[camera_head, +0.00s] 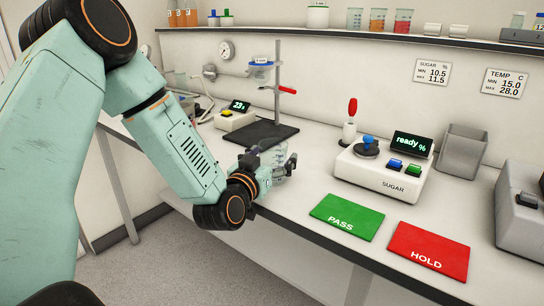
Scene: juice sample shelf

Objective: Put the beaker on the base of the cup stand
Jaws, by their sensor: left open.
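The cup stand has a flat black base (262,131), an upright grey rod (278,75), a clear cup with a blue rim (261,63) held up high, and a red-handled clamp (287,90). A clear beaker (281,153) appears on the bench just in front of the base, partly hidden by my left gripper. My left gripper (273,160) is open with its dark fingers around or beside the beaker; I cannot tell whether they touch it. The base looks bare. My right gripper is not in view.
A sugar meter (383,174) reading "ready %" stands to the right, with a red-handled tool (350,122) beside it. Green PASS (347,213) and red HOLD (429,250) mats lie at the front edge. A display box (237,117) stands left of the base. A grey bin (460,151) is at back right.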

